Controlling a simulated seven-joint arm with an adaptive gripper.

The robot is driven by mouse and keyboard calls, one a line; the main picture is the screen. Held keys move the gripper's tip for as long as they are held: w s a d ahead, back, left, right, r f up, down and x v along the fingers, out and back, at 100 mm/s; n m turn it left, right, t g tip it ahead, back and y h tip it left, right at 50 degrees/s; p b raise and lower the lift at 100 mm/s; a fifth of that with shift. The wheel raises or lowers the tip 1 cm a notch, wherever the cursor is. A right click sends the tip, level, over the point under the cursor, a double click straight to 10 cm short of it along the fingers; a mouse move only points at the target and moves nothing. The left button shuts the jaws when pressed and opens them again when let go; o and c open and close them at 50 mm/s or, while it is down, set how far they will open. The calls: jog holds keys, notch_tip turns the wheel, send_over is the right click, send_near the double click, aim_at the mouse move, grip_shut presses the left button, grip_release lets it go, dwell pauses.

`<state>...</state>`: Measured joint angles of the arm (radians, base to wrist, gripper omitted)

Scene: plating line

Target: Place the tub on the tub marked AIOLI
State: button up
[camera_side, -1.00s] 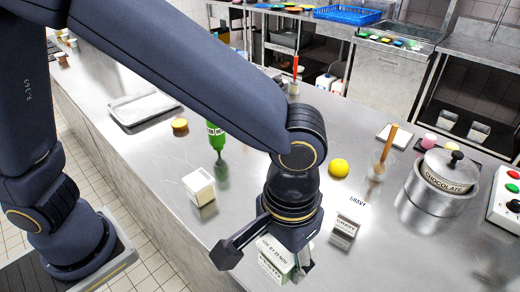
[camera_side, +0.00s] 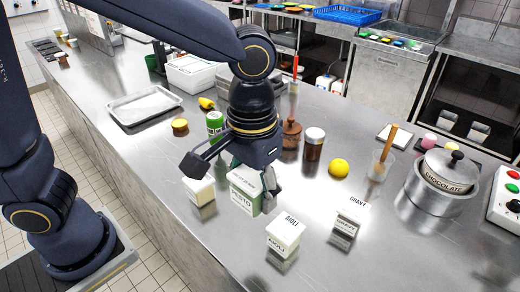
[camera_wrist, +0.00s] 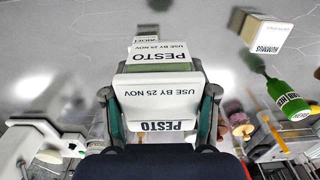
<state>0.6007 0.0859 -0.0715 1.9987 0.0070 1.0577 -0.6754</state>
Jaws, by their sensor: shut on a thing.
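My gripper (camera_side: 236,178) is shut on a white tub marked PESTO (camera_side: 243,196), with a finger on either side. In the wrist view the tub (camera_wrist: 165,95) fills the space between the fingers; its labels read PESTO and USE BY 25 NOV. I cannot tell how far its base is above the counter. The tub marked AIOLI (camera_side: 283,236) stands upright on the counter, to the right and nearer the front edge, apart from the held tub. In the wrist view it is mostly hidden behind the held tub.
A tub marked GRAVY (camera_side: 345,227) stands to the right. Another pale tub (camera_side: 199,191) is just left of my gripper, near a green bottle (camera_side: 214,124). A brown jar (camera_side: 313,145), a yellow ball (camera_side: 339,168) and a CHOCOLATE pot (camera_side: 447,172) stand farther off.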

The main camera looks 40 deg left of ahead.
send_over(286, 227)
jog(key=f, duration=0.6)
jog(key=shift+s+a, duration=0.15)
jog(key=shift+s, duration=0.15)
jog(key=shift+w+f, duration=0.15)
jog(key=shift+f, duration=0.8)
jog(key=shift+w+f, duration=0.1)
jog(key=shift+f, duration=0.8)
jog(key=shift+f, duration=0.1)
jog(key=o, duration=1.3)
